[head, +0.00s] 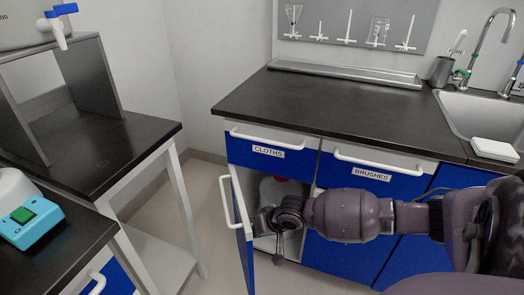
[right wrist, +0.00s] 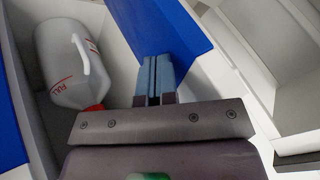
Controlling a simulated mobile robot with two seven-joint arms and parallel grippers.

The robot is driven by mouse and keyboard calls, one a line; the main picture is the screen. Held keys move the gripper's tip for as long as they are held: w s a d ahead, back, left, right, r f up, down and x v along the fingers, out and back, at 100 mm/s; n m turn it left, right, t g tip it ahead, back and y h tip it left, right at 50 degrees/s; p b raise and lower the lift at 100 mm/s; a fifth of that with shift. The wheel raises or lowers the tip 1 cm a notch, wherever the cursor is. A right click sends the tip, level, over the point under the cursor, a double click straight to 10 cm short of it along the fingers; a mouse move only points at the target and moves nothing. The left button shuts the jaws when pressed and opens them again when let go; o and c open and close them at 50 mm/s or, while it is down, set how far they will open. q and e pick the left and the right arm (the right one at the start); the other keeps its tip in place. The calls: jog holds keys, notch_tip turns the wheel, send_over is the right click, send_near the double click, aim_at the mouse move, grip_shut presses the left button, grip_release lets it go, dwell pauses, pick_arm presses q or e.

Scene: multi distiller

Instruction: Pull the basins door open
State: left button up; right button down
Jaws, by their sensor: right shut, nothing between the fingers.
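The basin's door (head: 245,262) below the drawer labelled CLOTHS stands swung out from the cabinet, with its white handle (head: 227,201) on the outer side. The door also shows as a blue panel in the right wrist view (right wrist: 178,32). My right gripper (head: 262,222) is at the opening beside the door. In the right wrist view its fingers (right wrist: 156,78) are shut and empty, close against the blue panel; whether they touch it I cannot tell. A white jug (right wrist: 68,62) with a red cap is inside the open cabinet. My left gripper is not in view.
The dark countertop (head: 330,110) with a sink (head: 480,108) runs above the cabinet. The BRUSHES drawer (head: 372,180) is closed. A side table (head: 120,150) stands left, with a narrow floor gap between it and the door.

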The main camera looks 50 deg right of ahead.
pick_arm(q)
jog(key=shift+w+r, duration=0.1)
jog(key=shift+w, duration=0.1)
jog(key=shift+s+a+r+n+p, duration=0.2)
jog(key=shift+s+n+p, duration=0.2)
jog(key=shift+p, duration=0.65)
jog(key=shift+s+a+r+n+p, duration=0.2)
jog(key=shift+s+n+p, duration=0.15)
jog(key=shift+p, duration=0.65)
pick_arm(e)
jog(key=w+a+m+h, duration=0.3)
jog(key=w+a+m, duration=0.1)
jog(key=w+a, duration=1)
jog(key=shift+w+a+m, duration=0.3)
jog(key=shift+w+a, duration=0.05)
jog(key=shift+w, duration=0.55)
jog(key=shift+s, duration=0.1)
